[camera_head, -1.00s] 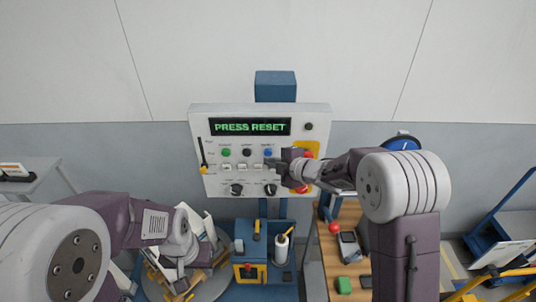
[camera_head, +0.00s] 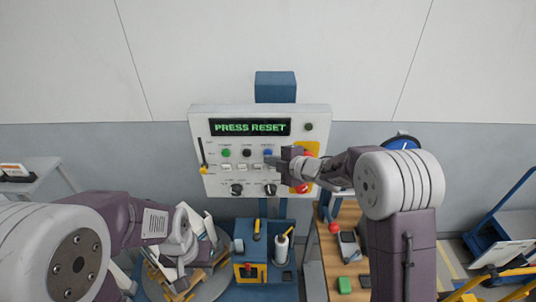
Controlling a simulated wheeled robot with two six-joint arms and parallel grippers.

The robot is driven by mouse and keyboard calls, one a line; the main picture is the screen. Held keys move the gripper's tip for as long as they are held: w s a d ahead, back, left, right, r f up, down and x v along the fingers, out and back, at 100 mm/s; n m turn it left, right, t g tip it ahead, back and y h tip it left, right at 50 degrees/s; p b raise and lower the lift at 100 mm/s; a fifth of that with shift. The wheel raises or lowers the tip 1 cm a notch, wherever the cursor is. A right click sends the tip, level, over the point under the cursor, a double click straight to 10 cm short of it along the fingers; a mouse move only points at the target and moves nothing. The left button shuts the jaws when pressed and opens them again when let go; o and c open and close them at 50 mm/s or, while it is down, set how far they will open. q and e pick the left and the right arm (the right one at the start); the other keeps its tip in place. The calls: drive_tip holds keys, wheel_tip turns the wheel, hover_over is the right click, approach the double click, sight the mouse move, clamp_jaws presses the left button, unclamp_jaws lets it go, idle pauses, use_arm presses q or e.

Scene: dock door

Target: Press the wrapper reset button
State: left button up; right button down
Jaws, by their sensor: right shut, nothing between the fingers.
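The white control panel (camera_head: 222,181) stands upright on a blue post, with a display (camera_head: 250,127) reading "PRESS RESET" in green. Below the display are a green button (camera_head: 226,153), a black button (camera_head: 247,153) and a blue button (camera_head: 268,152); their labels are too small to read. My right gripper (camera_head: 272,160) is shut and empty, its tip just below the blue button; I cannot tell whether it touches the panel.
Black knobs (camera_head: 237,190) sit low on the panel. A wooden bench (camera_head: 350,212) with a green block (camera_head: 344,285) and a handheld device (camera_head: 349,246) stands at right. A blue machine base (camera_head: 272,251) with a white roll is below the panel. A grey table (camera_head: 35,166) is at far left.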

drive_tip(key=shift+w, duration=0.45)
idle(0.6)
drive_tip(key=shift+s, duration=0.1)
drive_tip(key=shift+s+b, duration=0.35)
drive_tip(key=shift+s, duration=0.45)
drive_tip(key=s+b, duration=0.2)
drive_tip(key=s, duration=0.3)
